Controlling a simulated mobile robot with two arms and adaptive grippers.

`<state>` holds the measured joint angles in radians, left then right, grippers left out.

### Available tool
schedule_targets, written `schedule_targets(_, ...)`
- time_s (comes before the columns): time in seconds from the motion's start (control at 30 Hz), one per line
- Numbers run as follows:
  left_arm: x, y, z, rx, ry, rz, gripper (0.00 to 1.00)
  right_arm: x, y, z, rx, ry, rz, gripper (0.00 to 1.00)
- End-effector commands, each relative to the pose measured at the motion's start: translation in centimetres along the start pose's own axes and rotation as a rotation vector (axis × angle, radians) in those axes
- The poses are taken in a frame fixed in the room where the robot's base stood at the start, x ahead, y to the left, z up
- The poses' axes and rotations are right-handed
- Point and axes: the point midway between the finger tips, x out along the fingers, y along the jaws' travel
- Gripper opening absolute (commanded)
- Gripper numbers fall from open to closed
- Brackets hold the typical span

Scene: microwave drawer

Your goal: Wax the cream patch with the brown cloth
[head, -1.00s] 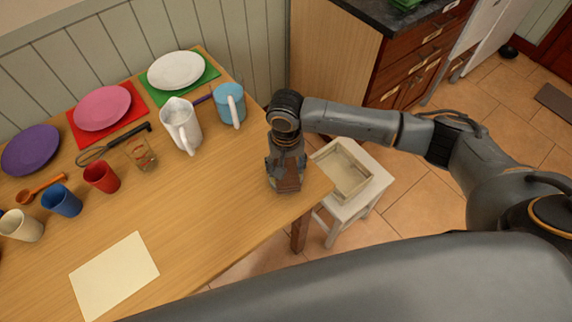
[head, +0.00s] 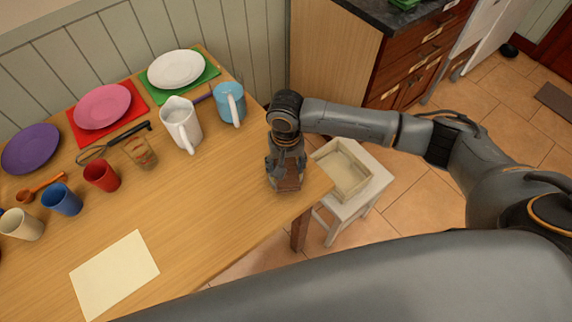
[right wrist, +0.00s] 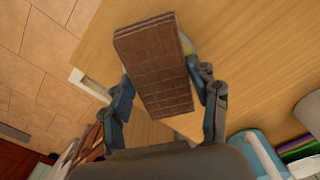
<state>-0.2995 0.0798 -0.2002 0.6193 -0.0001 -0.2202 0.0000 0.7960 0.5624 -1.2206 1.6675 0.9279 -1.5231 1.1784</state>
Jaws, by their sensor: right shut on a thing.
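The cream patch (head: 114,272) lies flat on the wooden table (head: 215,205) at the near left. My right gripper (head: 286,180) is over the right end of the table, well to the right of the patch. It is shut on the brown cloth (right wrist: 158,65), a folded brown piece with a grid pattern, held between its fingers in the right wrist view. The cloth (head: 289,184) shows only partly below the gripper in the head view. I cannot tell whether it touches the table. My left gripper is not in view.
Cups, a whisk, a glass (head: 140,151), a white pitcher (head: 180,122), a blue mug (head: 229,104) and plates on mats line the table's back and left. A cream tray (head: 343,170) sits on a white stool (head: 372,191) beside the right end. The table between gripper and patch is clear.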

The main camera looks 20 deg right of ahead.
Motion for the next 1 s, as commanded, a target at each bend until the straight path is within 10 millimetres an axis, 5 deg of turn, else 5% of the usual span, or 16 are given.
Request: schedule_targets(1.0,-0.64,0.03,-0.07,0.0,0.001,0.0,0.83,0.1,-0.02,0.05,0.0,-0.001,0.0,0.35)
